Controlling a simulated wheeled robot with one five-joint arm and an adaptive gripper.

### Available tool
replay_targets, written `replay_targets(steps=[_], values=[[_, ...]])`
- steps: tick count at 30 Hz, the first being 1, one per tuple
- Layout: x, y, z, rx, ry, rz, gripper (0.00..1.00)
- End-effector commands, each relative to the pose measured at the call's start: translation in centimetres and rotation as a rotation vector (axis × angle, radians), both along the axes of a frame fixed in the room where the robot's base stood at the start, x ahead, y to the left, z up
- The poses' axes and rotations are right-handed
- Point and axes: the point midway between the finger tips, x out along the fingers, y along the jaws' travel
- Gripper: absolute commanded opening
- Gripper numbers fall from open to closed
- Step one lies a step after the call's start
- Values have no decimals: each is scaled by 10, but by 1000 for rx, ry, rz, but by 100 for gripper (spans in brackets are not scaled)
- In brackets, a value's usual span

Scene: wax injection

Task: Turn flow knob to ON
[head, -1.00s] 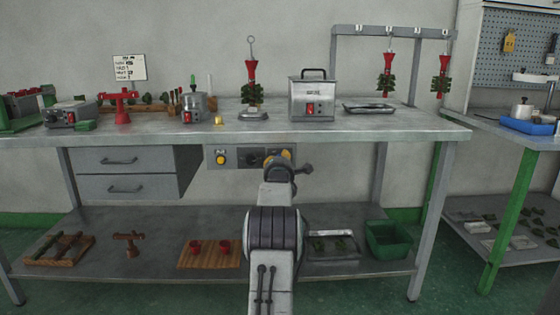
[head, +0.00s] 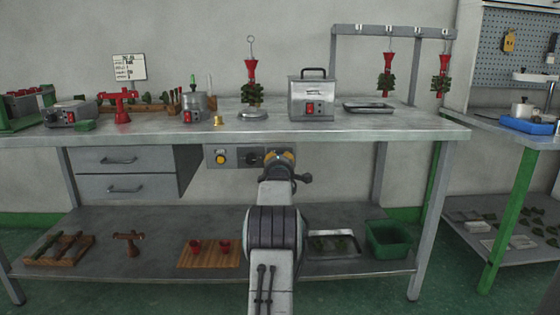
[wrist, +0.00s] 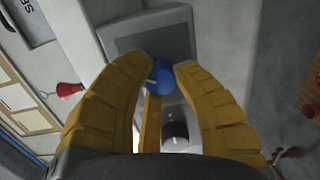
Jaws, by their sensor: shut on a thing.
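A grey control panel (head: 236,157) hangs under the front edge of the workbench. It carries a yellow button (head: 221,158) on the left and a black knob (head: 253,159) in the middle. My gripper (head: 288,155) is at the panel's right end and hides what is there in the head view. In the wrist view, the yellow fingers of my gripper (wrist: 164,67) are shut on a blue knob (wrist: 160,76) with a pale pointer mark. No ON lettering is readable.
The workbench top (head: 350,125) lies above my gripper, with a heated tank (head: 311,97) near its front. Drawers (head: 120,172) hang left of the panel. A lower shelf (head: 100,250) holds trays and a green bin (head: 388,239).

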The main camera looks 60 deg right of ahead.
Motion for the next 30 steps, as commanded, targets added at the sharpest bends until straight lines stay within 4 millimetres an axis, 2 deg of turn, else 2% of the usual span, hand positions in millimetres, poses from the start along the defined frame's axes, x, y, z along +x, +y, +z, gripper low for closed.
replay_targets(steps=[6, 7, 15, 30], values=[[2, 1, 3, -7, -3, 3, 0], [2, 1, 3, -7, -3, 3, 27], [1, 1, 2, -4, 0, 2, 51], [-3, 7, 2, -3, 1, 1, 53]])
